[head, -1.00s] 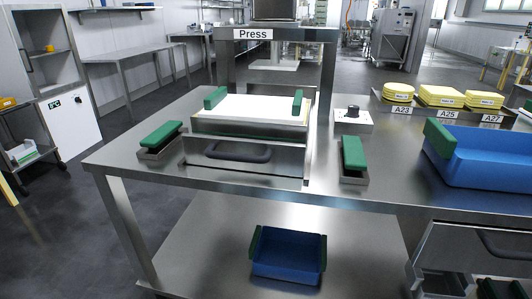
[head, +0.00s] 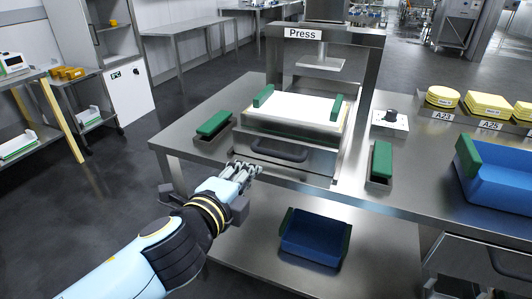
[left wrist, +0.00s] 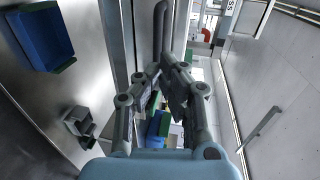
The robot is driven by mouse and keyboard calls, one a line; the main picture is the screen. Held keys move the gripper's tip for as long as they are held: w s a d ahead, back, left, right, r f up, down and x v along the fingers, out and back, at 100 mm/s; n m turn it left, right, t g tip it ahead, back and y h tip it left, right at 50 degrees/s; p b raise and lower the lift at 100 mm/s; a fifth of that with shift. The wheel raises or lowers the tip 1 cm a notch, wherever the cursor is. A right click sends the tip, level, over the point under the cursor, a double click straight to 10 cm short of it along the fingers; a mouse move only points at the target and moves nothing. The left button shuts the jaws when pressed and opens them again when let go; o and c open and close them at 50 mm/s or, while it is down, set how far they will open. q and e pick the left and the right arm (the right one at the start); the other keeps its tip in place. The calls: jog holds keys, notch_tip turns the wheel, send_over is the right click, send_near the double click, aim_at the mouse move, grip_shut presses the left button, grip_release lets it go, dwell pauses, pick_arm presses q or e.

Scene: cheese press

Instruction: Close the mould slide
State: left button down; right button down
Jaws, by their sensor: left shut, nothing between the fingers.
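The mould slide (head: 290,153) has a steel front with a dark bar handle (head: 278,150). A white mould block with two green grips (head: 300,105) sits on it, forward of the press plate (head: 320,64). My left gripper (head: 254,169) is shut and empty, just in front of the slide's lower left front and below left of the handle. In the left wrist view the fingers (left wrist: 172,64) point toward the dark bar handle (left wrist: 161,30); whether they touch it I cannot tell. My right gripper is not in view.
Green-topped blocks stand left (head: 214,124) and right (head: 381,162) of the slide on the steel table. A knob box (head: 389,124) is at right. Yellow cheeses (head: 488,104) and a blue crate (head: 500,180) stand farther right. Another blue crate (head: 314,240) is on the lower shelf.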

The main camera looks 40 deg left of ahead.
aim_at(268, 152)
pick_arm(q)
jog(key=x, duration=0.7)
jog(key=shift+w+a+f, duration=0.1)
jog(key=shift+w, duration=0.25)
jog(key=shift+w+a+f, duration=0.15)
jog(key=shift+w, duration=0.4)
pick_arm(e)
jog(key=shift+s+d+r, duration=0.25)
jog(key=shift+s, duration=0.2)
